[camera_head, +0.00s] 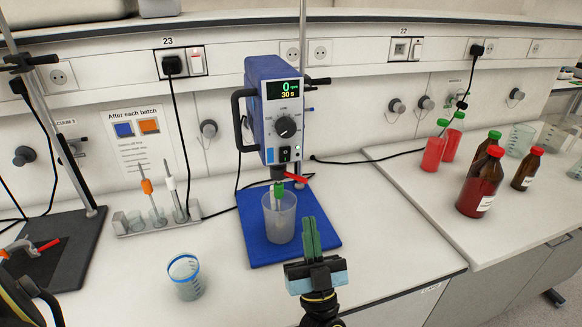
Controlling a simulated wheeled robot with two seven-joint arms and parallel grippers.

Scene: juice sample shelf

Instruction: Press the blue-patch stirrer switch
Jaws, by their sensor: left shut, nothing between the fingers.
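The blue overhead stirrer (258,110) stands at the middle, its display (285,90) reading 0 and 30 s. Below its black knob (285,127) is a small black switch (285,154), with a light blue patch (270,156) just left of it. My left gripper (311,237) is at the lower middle, its green fingers together, pointing up and empty. In the picture it is below and right of the switch, apart from the stirrer. My right gripper is not in view.
A translucent beaker (279,222) stands on the stirrer's blue base (324,240). A blue-rimmed beaker (186,280) stands at the front left. A rack (135,228) with stirrer shafts is to the left. Red and brown bottles (481,183) stand on the right bench.

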